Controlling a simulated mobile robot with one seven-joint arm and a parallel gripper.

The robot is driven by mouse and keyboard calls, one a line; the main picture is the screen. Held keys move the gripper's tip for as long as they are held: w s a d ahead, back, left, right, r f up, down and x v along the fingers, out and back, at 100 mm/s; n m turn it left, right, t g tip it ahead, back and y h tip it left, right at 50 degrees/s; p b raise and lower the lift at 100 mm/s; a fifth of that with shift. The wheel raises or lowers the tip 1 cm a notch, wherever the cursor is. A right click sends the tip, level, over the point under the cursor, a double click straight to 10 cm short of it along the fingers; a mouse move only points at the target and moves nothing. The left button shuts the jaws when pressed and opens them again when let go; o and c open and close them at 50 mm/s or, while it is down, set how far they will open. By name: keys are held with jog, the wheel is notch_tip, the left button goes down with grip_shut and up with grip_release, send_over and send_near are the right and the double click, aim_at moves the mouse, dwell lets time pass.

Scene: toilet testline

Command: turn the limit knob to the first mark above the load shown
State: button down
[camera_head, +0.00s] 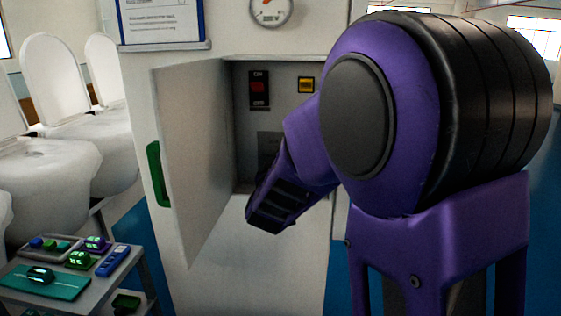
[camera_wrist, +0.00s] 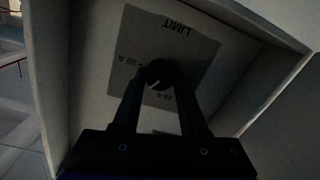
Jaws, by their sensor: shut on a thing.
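The limit knob (camera_wrist: 158,72) is a small dark round knob with a white pointer line. It sits on a grey plate (camera_wrist: 195,50) that reads LIMIT, upside down in the wrist view. A 20 A label shows beside the knob; another label below it is partly hidden by my fingers. My gripper (camera_wrist: 159,84) is shut on the knob, one finger on each side. In the head view the plate (camera_head: 268,143) is mostly hidden behind my arm. A round gauge (camera_head: 270,10) with a red needle is cut off at the top; its reading is too small to tell.
The box door (camera_head: 190,160) with a green handle (camera_head: 158,174) stands open to the left. A red switch (camera_head: 259,88) and a yellow button (camera_head: 306,85) are inside the box. A cart (camera_head: 60,270) with small devices stands at lower left, near white toilets (camera_head: 60,165).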

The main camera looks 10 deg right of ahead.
jog(key=shift+r, duration=0.1)
jog(key=shift+c, duration=2.2)
grip_release()
